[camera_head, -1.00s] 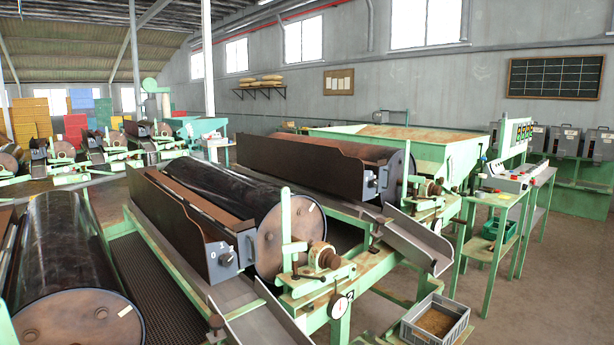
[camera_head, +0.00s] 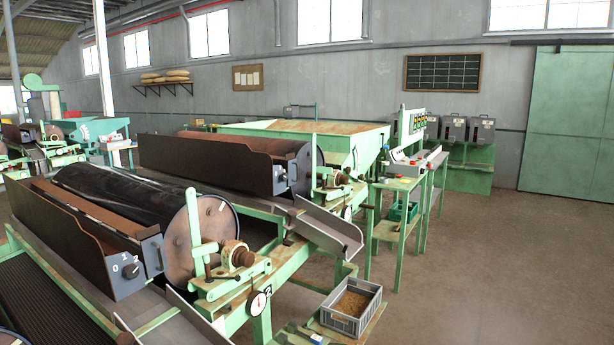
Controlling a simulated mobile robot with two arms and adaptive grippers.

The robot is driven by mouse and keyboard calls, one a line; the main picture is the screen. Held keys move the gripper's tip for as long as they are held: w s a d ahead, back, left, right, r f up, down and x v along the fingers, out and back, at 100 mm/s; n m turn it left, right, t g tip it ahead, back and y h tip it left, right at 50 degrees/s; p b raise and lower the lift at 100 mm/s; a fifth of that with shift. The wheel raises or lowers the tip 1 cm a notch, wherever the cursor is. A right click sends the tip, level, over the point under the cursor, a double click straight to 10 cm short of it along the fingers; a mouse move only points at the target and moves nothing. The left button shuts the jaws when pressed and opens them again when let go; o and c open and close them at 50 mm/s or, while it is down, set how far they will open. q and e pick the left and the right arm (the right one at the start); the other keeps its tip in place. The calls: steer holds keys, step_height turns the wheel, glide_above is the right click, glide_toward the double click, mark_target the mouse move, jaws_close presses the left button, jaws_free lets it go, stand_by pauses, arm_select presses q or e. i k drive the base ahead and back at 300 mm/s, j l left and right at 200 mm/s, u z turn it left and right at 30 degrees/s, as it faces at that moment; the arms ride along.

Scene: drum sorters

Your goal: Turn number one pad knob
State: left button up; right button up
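Neither of my grippers is in view. A dark round knob (camera_head: 131,271) sits on the end plate of the near brown trough, with small white marks around it that look like 0, 1 and 2. A second, smaller dark knob (camera_head: 280,188) is on the end plate of the trough on the machine behind. I cannot tell from the marks which knob belongs to number one. The near black drum (camera_head: 120,205) lies beside the near trough, and a small round dial (camera_head: 258,302) hangs below its shaft end.
A grey crate (camera_head: 352,306) of grain stands low at the front. A green stand (camera_head: 388,215) holds a control panel (camera_head: 410,163) with buttons. Open concrete floor (camera_head: 490,270) lies to the right, before a green door (camera_head: 567,125). Metal chutes (camera_head: 325,232) jut out from the machines.

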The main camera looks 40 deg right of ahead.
mark_target(284, 175)
steer(key=z, duration=1.05)
steer(key=i+l, duration=1.45)
steer(key=l, duration=0.15)
steer(key=i+j+u, duration=0.05)
